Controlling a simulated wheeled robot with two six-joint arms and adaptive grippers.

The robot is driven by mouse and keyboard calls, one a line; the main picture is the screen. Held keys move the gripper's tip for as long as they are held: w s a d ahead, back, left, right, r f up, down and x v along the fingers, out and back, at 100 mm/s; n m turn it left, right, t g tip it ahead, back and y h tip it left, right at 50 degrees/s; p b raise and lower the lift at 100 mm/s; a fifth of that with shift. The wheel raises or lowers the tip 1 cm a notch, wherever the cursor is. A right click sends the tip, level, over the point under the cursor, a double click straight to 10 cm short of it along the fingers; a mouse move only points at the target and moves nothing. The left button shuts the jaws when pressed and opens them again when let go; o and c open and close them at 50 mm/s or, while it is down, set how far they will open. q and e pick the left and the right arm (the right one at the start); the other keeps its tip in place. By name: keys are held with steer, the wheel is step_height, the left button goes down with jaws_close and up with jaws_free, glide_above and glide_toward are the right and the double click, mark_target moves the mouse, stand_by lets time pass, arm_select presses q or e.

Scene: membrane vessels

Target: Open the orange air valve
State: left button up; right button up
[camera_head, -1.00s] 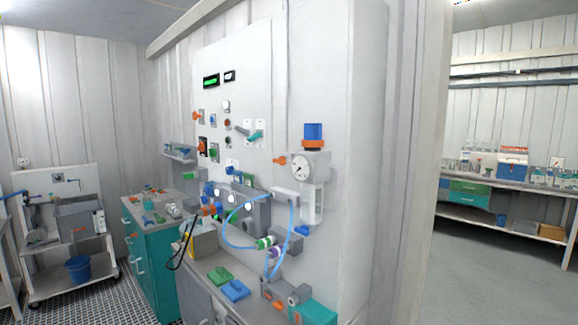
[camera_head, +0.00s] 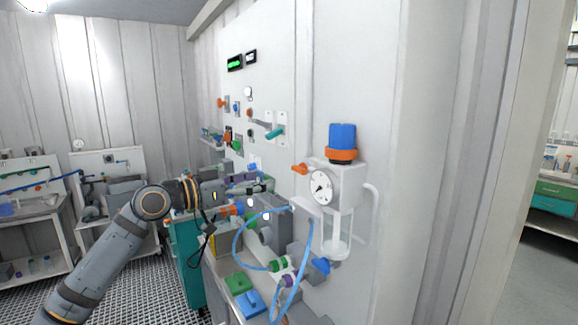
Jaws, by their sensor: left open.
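A small orange valve handle (camera_head: 300,168) sticks out from the wall panel, just left of the white regulator unit (camera_head: 348,185) with its round gauge (camera_head: 322,188). An orange collar (camera_head: 341,155) sits under the regulator's blue knob (camera_head: 342,136). Another orange knob (camera_head: 222,103) is higher up on the panel, further left. My left arm comes in from the lower left. My left gripper (camera_head: 266,186) is open, in front of the panel, left of and slightly below the orange handle, and apart from it. Its fingers are small and hard to separate from the fittings behind. My right gripper is out of view.
Blue tubes (camera_head: 236,238) loop below the gauge, near my left gripper. A green block (camera_head: 238,283) and a blue block (camera_head: 250,303) lie on the bench below. A teal cabinet (camera_head: 185,262) stands behind my arm. A doorway opens at the far right.

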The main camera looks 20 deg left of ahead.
mark_target(296, 168)
arm_select(q)
steer(key=shift+m+h, duration=0.3)
steer(key=w+d+p, duration=0.2)
steer(key=w+d+r+p, duration=0.1)
steer(key=w+d+p, duration=0.1)
steer(key=w+d+r+p, duration=0.1)
steer(key=w+d+p, duration=0.1)
steer(key=shift+d+r+p, duration=0.1)
steer(key=shift+d+p, duration=0.25)
steer(key=shift+p, duration=0.05)
steer(key=shift+w+d+f, duration=0.2)
steer(key=shift+w+d, duration=0.1)
steer(key=shift+w, duration=0.1)
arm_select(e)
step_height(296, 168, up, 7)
arm_select(q)
steer(key=shift+c, duration=0.2)
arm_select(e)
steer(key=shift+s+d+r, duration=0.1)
arm_select(q)
steer(key=c, duration=1.1)
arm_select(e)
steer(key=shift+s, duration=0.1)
